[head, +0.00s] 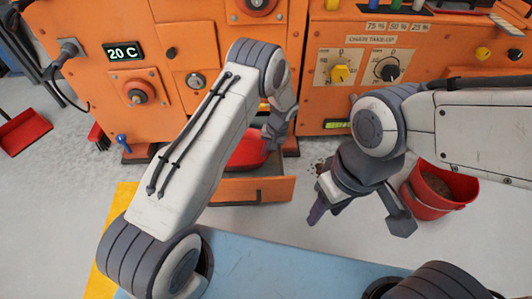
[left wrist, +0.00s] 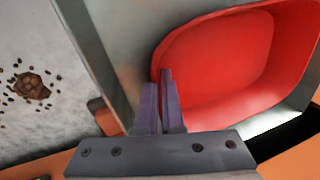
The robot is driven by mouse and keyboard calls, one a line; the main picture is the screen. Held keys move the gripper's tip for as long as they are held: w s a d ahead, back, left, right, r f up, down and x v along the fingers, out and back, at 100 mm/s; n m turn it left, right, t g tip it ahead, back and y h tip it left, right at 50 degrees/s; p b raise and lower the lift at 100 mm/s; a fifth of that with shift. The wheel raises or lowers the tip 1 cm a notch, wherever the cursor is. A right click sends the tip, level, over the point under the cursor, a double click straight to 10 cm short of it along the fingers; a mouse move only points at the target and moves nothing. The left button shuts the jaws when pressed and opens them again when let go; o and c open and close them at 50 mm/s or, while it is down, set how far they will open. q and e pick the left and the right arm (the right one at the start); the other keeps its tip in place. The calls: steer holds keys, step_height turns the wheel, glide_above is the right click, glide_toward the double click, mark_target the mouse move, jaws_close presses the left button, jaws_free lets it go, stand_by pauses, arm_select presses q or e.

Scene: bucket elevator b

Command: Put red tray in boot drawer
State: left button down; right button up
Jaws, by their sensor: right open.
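The red tray (head: 247,153) sits in or just over the open boot drawer (head: 250,190) at the foot of the orange machine. In the left wrist view the tray (left wrist: 225,60) is empty, with grey metal drawer walls (left wrist: 105,60) around it. My left gripper (head: 271,136) is over the drawer at the tray's right side. Its purple fingers (left wrist: 158,80) are close together with the tray's rim between them. Whether the tray rests on the drawer floor is hidden. My right gripper (head: 356,210) is open and empty, right of the drawer, with its fingers wide apart.
A red bucket (head: 432,195) with brown contents stands on the floor at the right. Spilled brown bits (left wrist: 32,86) lie on the floor beside the drawer. A red dustpan (head: 22,131) is at the far left. A blue surface (head: 270,268) lies in front.

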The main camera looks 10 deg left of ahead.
arm_select(q)
steer(key=shift+f, duration=0.1)
steer(key=c, duration=1.5)
jaws_free()
steer(key=shift+f, duration=0.1)
steer(key=o, duration=0.5)
steer(key=shift+c, duration=0.2)
steer(key=s+d+r+m+p, duration=0.1)
steer(key=s+d+r+p, duration=0.2)
steer(key=r, duration=0.6)
steer(key=s+d+r+m+h+p, duration=0.1)
steer(key=s+d+r+p, duration=0.15)
steer(key=r, duration=0.65)
steer(key=s+d+r+m+p, duration=0.15)
steer(key=d+r, duration=0.25)
steer(key=r, duration=0.6)
steer(key=s+r+m+h, duration=0.1)
steer(key=s+r, duration=0.4)
steer(key=s, duration=0.8)
steer(key=s+r+m+h, duration=0.1)
steer(key=s+r+m, duration=0.3)
steer(key=s, duration=0.9)
step_height(320, 180, up, 2)
steer(key=shift+s+a+r+m+h+p, duration=0.2)
steer(key=shift+a+m+h+p, duration=0.1)
steer(key=shift+a+m+h, duration=0.1)
